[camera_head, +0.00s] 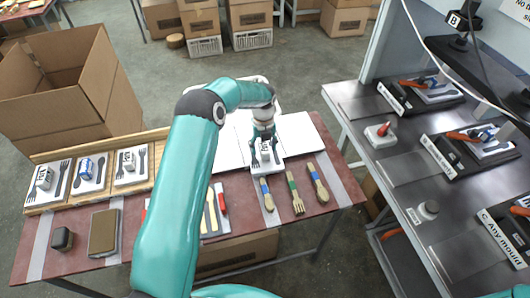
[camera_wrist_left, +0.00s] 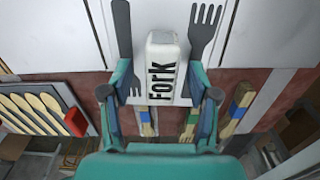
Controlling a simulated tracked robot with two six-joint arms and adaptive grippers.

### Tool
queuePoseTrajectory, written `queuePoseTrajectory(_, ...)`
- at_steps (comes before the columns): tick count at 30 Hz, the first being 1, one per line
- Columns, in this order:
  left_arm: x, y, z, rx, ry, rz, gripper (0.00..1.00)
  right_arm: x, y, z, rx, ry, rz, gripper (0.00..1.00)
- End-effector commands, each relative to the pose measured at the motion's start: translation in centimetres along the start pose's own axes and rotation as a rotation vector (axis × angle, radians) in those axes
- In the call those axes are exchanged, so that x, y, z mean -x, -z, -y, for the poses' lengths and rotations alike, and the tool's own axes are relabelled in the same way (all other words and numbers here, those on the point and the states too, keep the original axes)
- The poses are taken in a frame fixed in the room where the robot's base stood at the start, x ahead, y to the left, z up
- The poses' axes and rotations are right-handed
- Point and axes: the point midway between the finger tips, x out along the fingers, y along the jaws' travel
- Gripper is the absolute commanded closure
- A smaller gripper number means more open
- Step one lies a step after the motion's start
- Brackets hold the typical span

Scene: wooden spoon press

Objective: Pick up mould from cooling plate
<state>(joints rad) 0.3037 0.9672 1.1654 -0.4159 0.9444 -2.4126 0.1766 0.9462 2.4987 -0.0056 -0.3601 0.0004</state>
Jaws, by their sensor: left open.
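The mould (camera_head: 267,172) is a white tile with dark cutlery shapes and an upright white block labelled "Fork". It lies at the front of the white cooling plate (camera_head: 300,136). In the left wrist view the mould's block (camera_wrist_left: 162,68) stands between my fingers, with a dark shape on each side. My left gripper (camera_head: 264,150) is open, pointing down over the mould. Its fingers in the left wrist view (camera_wrist_left: 160,88) are on either side of the block; I cannot tell whether they touch it. My arm hides part of the plate. My right gripper is not in view.
A wooden tray (camera_head: 75,203) with several similar moulds is at the table's left. Several wooden utensils with coloured bands, including a fork (camera_head: 296,200), lie in front of the mould. A grey bench (camera_head: 410,150) stands at right, an open cardboard box (camera_head: 50,105) at left.

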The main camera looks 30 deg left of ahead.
Motion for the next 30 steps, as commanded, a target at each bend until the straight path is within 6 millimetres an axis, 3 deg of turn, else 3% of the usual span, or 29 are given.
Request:
queuePoseTrajectory(4,-1.3,0.0,0.0,0.0,0.0,0.0,0.4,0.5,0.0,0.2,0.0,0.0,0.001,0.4)
queuePoseTrajectory(11,-1.5,0.0,0.0,0.0,0.001,0.001,0.4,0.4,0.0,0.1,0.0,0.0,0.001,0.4)
queuePoseTrajectory(22,-1.5,0.1,0.0,-0.001,0.0,-0.001,1.0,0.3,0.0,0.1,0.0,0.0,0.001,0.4)
queuePoseTrajectory(30,-1.4,0.0,0.1,-0.001,0.001,0.0,1.0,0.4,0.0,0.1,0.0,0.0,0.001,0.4)
